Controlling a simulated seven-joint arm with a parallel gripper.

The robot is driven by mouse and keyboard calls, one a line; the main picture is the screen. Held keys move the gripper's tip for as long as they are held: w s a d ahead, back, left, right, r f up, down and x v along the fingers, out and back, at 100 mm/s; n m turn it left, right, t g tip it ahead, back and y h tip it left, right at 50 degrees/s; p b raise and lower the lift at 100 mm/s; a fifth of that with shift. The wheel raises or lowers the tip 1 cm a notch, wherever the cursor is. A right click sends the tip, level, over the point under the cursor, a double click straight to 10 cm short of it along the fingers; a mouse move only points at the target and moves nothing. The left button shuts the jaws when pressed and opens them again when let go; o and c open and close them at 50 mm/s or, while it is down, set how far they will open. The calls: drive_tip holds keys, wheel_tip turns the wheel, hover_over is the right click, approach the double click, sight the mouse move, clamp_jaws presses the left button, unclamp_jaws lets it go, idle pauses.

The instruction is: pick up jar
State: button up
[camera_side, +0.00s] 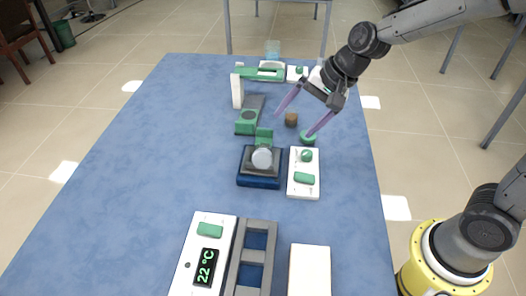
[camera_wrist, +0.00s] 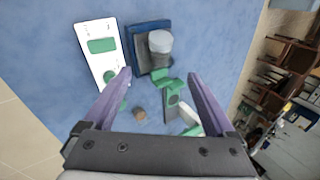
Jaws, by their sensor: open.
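A pale, whitish round jar (camera_side: 262,158) sits on a dark blue, square-based device (camera_side: 258,182) in the side view. In the wrist view the jar (camera_wrist: 160,42) shows near the top centre, beyond my fingertips, on the blue-edged device (camera_wrist: 150,25). My gripper (camera_side: 293,124) is open with its purple fingers spread and nothing between them. It hangs over the table behind the jar in the side view. In the wrist view the gripper (camera_wrist: 158,72) points towards the device, and its fingers are apart from the jar.
A white control box (camera_side: 303,188) with green parts stands right of the device. A small brown piece (camera_side: 291,119) and a green-and-grey stand (camera_side: 247,122) are near my fingers. A furnace controller (camera_side: 203,250) is at the front. The left of the blue table (camera_side: 120,190) is clear.

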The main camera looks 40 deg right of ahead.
approach(267, 150)
drive_tip(key=x, duration=0.4)
drive_tip(key=shift+x, duration=3.05)
clamp_jaws()
drive_tip(key=shift+r, duration=0.15)
